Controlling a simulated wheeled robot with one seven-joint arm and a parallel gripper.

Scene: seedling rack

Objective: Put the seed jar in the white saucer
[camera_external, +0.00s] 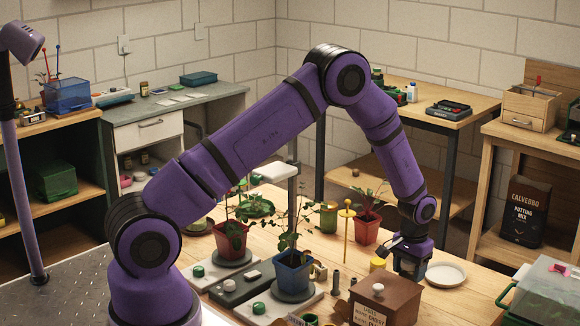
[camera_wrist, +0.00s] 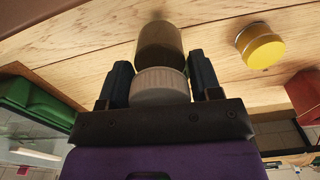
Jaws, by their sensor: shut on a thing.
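My gripper (camera_external: 411,268) points down over the wooden table, just left of the white saucer (camera_external: 446,274). In the wrist view my gripper (camera_wrist: 160,85) is shut on the seed jar, with a dark finger on each side. The seed jar (camera_wrist: 160,45) has a brownish body and a pale ribbed lid (camera_wrist: 160,84). In the external view the fingers mostly hide the jar, and I cannot tell whether it touches the table. The white saucer is round and shallow and looks empty.
A yellow-lidded jar (camera_wrist: 262,47) stands beside my gripper; its yellow lid (camera_external: 377,263) also shows in the external view. A brown box (camera_external: 388,300) stands in front. Potted plants, including a blue pot (camera_external: 293,272), stand left. A green-trimmed clear case (camera_external: 540,290) is at right.

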